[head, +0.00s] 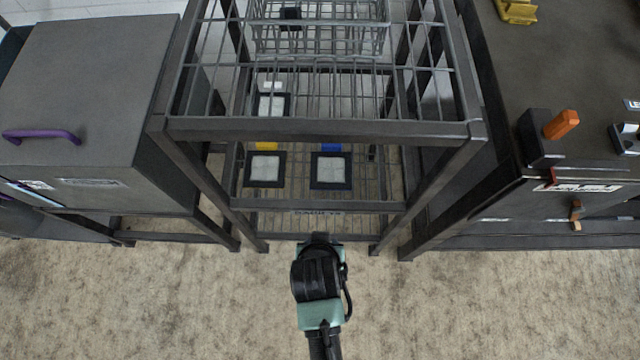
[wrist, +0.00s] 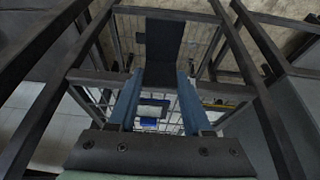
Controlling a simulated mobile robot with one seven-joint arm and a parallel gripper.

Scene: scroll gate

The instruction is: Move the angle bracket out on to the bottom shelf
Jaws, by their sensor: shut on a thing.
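My gripper (head: 320,240) is at the front of the dark metal rack, low in front of its lower shelves, in the head view. In the wrist view its two blue fingers (wrist: 160,82) are shut on a dark, flat-faced piece, which I take to be the angle bracket (wrist: 163,48). In the head view the bracket is hidden by my gripper. The bottom wire shelf (head: 285,224) shows partly, behind and below the front bar of the shelf above.
A shelf bears two black-framed pale pads, one with a yellow tag (head: 265,168), one with a blue tag (head: 331,170). A wire basket (head: 320,38) stands higher up. Rack posts stand close on both sides. Dark cabinets flank the rack at left (head: 85,100) and right (head: 580,210).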

